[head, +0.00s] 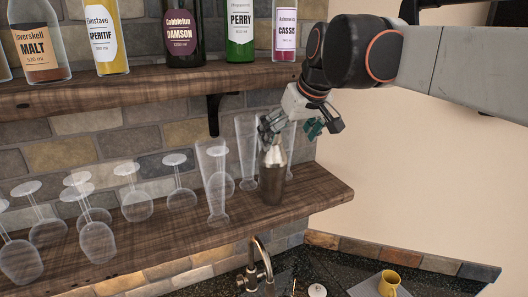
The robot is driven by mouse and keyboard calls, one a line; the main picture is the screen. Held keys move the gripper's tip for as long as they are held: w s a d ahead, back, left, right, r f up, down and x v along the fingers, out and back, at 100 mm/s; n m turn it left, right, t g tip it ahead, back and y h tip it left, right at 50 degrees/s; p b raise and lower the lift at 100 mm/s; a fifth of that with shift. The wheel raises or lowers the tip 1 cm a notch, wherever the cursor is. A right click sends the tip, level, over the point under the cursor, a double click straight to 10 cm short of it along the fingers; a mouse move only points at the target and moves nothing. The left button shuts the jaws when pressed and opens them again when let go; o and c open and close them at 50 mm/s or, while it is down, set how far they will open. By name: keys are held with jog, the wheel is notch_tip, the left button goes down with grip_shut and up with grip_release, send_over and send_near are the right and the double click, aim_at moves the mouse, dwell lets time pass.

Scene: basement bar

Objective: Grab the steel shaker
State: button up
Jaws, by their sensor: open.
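The steel shaker (271,182) stands upright on the lower wooden shelf, near its right end. It is a dark metal cup with a narrower top. My gripper (274,141) is at the shaker's top, reaching in from the upper right and overlapping it in the picture. The gripper is open; whether its fingers touch the shaker is hard to tell. The gripper hides part of the shaker's top.
The lower shelf (318,190) holds tall clear glasses (215,180) close to the shaker and several upturned stemmed glasses (133,200) to the left. Bottles (183,35) line the upper shelf (150,92).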

aim_at(278, 151)
jog(key=x, duration=0.8)
jog(key=shift+w+a+p, duration=0.2)
jog(key=shift+w+p, duration=0.15)
jog(key=p+x, duration=0.1)
jog(key=x, duration=0.4)
jog(key=shift+w, duration=0.15)
jog(key=shift+d, duration=0.1)
jog(key=c, duration=1.4)
